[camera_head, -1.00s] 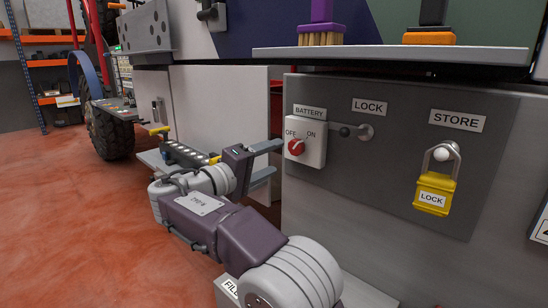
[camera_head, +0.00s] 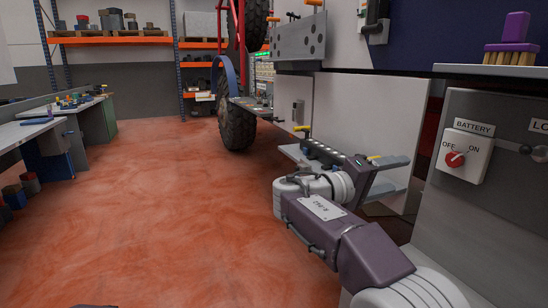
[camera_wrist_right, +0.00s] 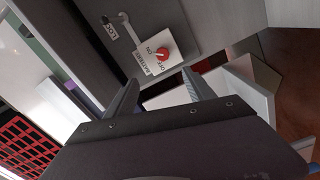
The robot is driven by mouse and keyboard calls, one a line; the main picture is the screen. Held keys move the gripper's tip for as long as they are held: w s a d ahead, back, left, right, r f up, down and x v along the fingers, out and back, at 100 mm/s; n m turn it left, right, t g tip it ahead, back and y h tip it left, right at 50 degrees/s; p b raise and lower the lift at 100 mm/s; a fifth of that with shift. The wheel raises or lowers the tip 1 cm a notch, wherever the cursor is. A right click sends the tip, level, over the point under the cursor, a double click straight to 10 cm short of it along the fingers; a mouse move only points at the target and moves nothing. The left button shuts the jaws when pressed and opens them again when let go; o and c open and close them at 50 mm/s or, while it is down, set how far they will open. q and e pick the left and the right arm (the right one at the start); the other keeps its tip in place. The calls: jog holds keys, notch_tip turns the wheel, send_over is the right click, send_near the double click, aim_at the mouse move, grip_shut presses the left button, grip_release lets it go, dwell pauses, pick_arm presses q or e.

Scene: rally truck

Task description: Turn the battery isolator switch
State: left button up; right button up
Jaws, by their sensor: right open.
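The battery isolator switch is a red round knob (camera_head: 455,159) on a white box (camera_head: 473,170) marked OFF and ON, under a BATTERY label, at the right of the head view. In the right wrist view the red knob (camera_wrist_right: 162,54) and its white box (camera_wrist_right: 146,66) lie just beyond the fingertips. My right gripper (camera_head: 402,175) is open and empty, left of the box and apart from it. Its two fingers also show in the right wrist view (camera_wrist_right: 160,82), spread with nothing between them. My left gripper is not in view.
A grey lever with a dark ball (camera_head: 526,149) sits just right of the switch box. A shelf (camera_head: 500,72) with a brush (camera_head: 512,52) juts out above. A truck wheel (camera_head: 237,112) stands further back. The red floor at left is clear up to the workbenches (camera_head: 40,130).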

jog(key=s+d+f+m+g, duration=0.1)
jog(key=s+d+f+g, duration=0.15)
jog(key=d, duration=0.55)
jog(key=s+d+f+n+g+y, duration=0.1)
jog(key=s+f+y, duration=0.25)
jog(key=f, duration=0.65)
jog(key=s+f+n+g+y, duration=0.1)
jog(key=s+f+g+y, duration=0.3)
jog(key=f, duration=0.7)
jog(key=s+a+f+m+t+y, duration=0.1)
jog(key=s+a+f+y, duration=0.45)
jog(key=a+f, duration=0.3)
jog(key=s+a+f+m+t+y, duration=0.1)
jog(key=s+a+f+m+y, duration=0.1)
jog(key=s+a+f+y, duration=0.5)
pick_arm(q)
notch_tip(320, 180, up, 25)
jog(key=p, duration=2.4)
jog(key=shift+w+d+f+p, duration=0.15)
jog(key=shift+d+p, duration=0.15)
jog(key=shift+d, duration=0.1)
pick_arm(e)
notch_tip(320, 180, up, 22)
jog(key=w+h, duration=0.1)
jog(key=h, duration=0.2)
jog(key=shift+w+a+n, duration=0.15)
jog(key=shift+a+n, duration=0.1)
jog(key=shift+n, duration=0.05)
